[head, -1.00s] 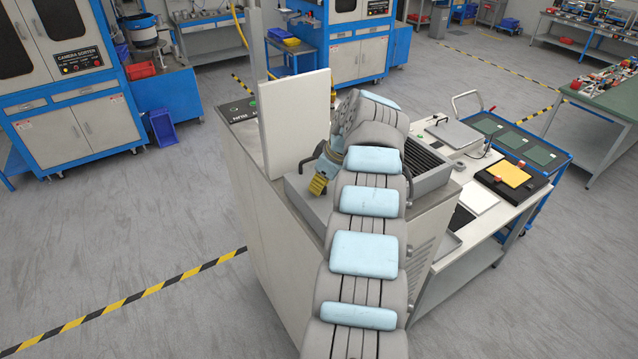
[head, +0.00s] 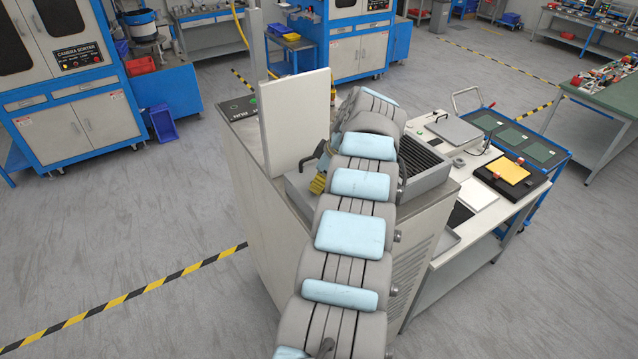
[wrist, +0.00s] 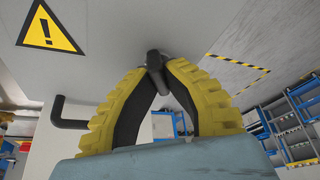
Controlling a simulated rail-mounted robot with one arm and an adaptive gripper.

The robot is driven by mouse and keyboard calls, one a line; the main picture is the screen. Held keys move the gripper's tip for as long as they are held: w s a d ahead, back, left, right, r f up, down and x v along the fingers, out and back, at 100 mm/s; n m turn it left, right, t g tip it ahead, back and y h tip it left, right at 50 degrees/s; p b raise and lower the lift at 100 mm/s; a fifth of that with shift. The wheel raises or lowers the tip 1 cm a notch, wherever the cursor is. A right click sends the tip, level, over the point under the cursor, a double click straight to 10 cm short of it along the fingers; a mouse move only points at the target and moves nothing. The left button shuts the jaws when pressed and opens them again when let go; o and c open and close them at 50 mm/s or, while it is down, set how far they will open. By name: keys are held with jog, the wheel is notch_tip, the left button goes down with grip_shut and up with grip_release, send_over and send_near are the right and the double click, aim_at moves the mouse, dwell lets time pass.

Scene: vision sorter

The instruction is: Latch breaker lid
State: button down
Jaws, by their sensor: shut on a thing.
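My gripper (wrist: 155,85) has ribbed yellow fingers that close at their tips around a short dark peg-like handle (wrist: 154,61). The peg stands against a pale grey surface with a yellow warning triangle (wrist: 48,30). In the head view my gripper (head: 319,183) is mostly hidden by my own arm, at the grey box on top of the machine. A plain white panel (head: 297,130) stands upright on the machine, just behind and left of the gripper. I cannot tell whether the peg belongs to this panel or to the grey box.
A black bent handle (wrist: 65,117) sticks out left of the fingers in the wrist view. The machine cabinet (head: 270,220) stands below my arm. A side bench with a yellow plate (head: 510,172) is at right. Open floor (head: 130,240) lies at left.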

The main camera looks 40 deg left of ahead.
jog(key=shift+f, duration=0.1)
jog(key=c, duration=1.1)
grip_release()
jog(key=shift+v, duration=3.7)
jog(key=shift+d, duration=0.1)
